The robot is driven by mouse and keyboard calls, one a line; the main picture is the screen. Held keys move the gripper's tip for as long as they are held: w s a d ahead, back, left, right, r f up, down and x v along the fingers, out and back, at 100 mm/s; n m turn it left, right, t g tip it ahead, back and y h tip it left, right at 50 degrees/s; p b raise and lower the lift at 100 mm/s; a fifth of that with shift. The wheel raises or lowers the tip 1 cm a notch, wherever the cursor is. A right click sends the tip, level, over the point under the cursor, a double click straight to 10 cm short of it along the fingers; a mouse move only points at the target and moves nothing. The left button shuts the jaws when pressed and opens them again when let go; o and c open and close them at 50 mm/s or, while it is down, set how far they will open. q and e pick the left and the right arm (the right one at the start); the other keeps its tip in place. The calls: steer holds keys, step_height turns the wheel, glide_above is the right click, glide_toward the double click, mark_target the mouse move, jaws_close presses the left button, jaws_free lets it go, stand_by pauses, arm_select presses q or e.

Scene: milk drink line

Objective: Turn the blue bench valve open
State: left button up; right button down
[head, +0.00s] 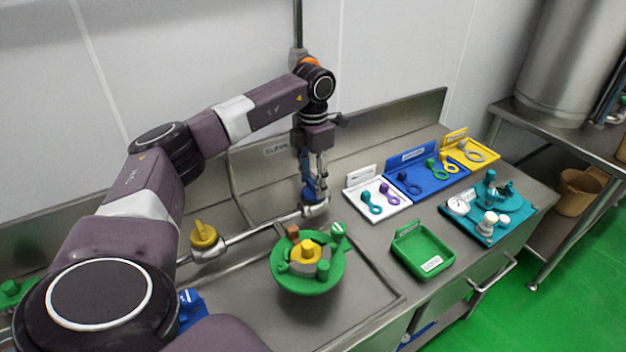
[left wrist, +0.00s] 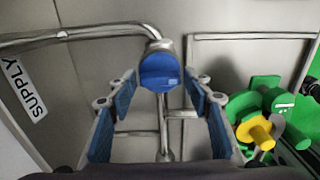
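The blue bench valve (left wrist: 160,72) has a round blue knob and sits on a metal pipe fitting. In the head view the blue valve (head: 309,190) is partly hidden by my gripper, at the right end of the steel pipe. My left gripper (head: 317,172) points down over it. In the left wrist view my left gripper (left wrist: 160,92) is open, with one blue-padded finger on each side of the knob and gaps visible between pads and knob. My right gripper is not in view.
A yellow valve (head: 204,234) stands on the same pipe to the left. A green round fixture (head: 309,283) with a yellow knob stands close in front. A green tray (head: 423,250), white, blue and yellow tool trays and a teal tray (head: 515,226) lie to the right.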

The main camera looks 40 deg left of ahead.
arm_select(q)
steer(key=c, duration=0.8)
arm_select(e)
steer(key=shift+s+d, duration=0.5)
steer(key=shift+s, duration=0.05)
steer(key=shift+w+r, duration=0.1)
arm_select(q)
steer(key=shift+r+n+p, duration=0.1)
steer(key=shift+n+p, duration=0.25)
steer(key=shift+n, duration=0.35)
steer(key=n+p, duration=0.1)
steer(key=n, duration=0.1)
steer(key=shift+n, duration=0.3)
steer(key=n+p, duration=0.1)
steer(key=n, duration=0.4)
steer(key=n+p, duration=0.1)
steer(key=n, duration=0.4)
steer(key=shift+n+p, duration=0.3)
steer(key=shift+p, duration=0.1)
steer(key=shift+w+n+p, duration=0.1)
steer(key=shift+n+p, duration=0.25)
steer(key=shift+n, duration=1.25)
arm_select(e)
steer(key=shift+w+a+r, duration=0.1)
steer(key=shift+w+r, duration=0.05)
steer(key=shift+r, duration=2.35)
arm_select(q)
steer(key=shift+a, duration=0.1)
